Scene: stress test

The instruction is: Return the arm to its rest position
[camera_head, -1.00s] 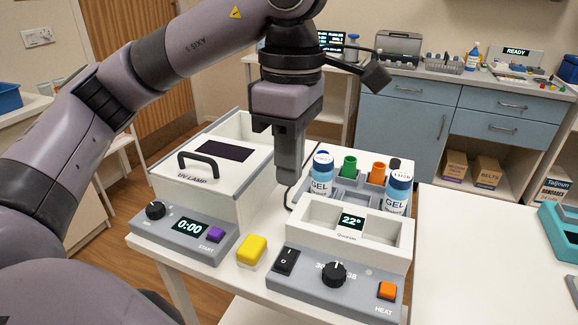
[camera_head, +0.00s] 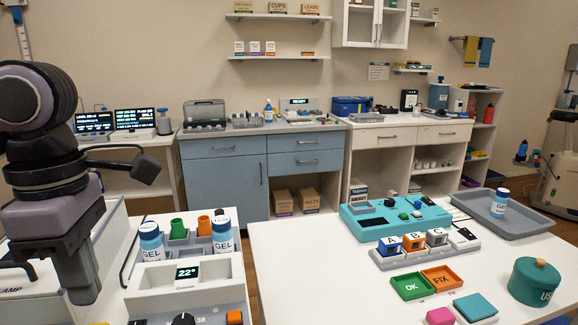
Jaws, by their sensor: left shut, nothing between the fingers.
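My left arm comes in at the left edge, and its gripper (camera_head: 78,290) points down. The fingers are shut with nothing between them. The gripper hangs just left of the gel warmer (camera_head: 190,287), whose display reads 22°, and over or near the UV lamp box (camera_head: 18,300) at the lower left. I cannot tell its exact height above the table. My right gripper does not show.
A white table (camera_head: 310,270) at the right holds a teal device (camera_head: 395,217), a rack of lettered blocks (camera_head: 412,247), green (camera_head: 411,286) and orange (camera_head: 441,277) trays, a teal pot (camera_head: 534,282) and a grey tray with a bottle (camera_head: 500,202). Blue cabinets (camera_head: 224,180) stand behind.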

